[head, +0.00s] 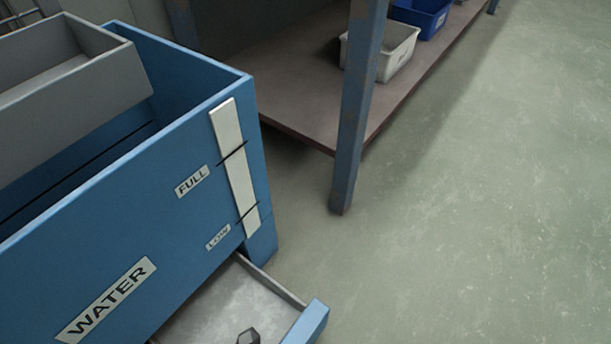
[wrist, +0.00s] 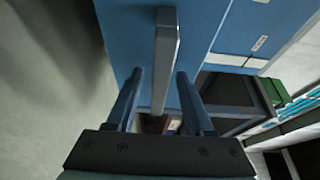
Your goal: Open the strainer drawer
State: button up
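A drawer (head: 228,300) with a grey inside and a blue front (head: 312,322) stands partly out at the foot of the blue water tank (head: 95,235) in the head view. The picture's lower edge cuts it off. A small dark piece (head: 248,337) shows over it; I cannot tell what it is. In the wrist view, a grey bar handle (wrist: 165,62) stands on a blue front (wrist: 205,25). My gripper (wrist: 158,80) is open, its two fingers apart on either side of the handle. The right finger looks close to the bar; contact is unclear. No strainer is recognisable.
A grey tray (head: 75,75) sits at the top of the tank. A rusty blue post (head: 357,110) and a low shelf (head: 300,95) with a white bin (head: 397,52) and a blue bin (head: 425,15) stand behind. The floor (head: 480,230) at right is clear.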

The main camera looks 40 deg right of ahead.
jog(key=shift+s, duration=0.1)
dwell(0.4)
jog(key=s+a+p, duration=0.1)
jog(key=s+p, duration=0.1)
jog(key=s, duration=1)
jog(key=shift+s, duration=0.35)
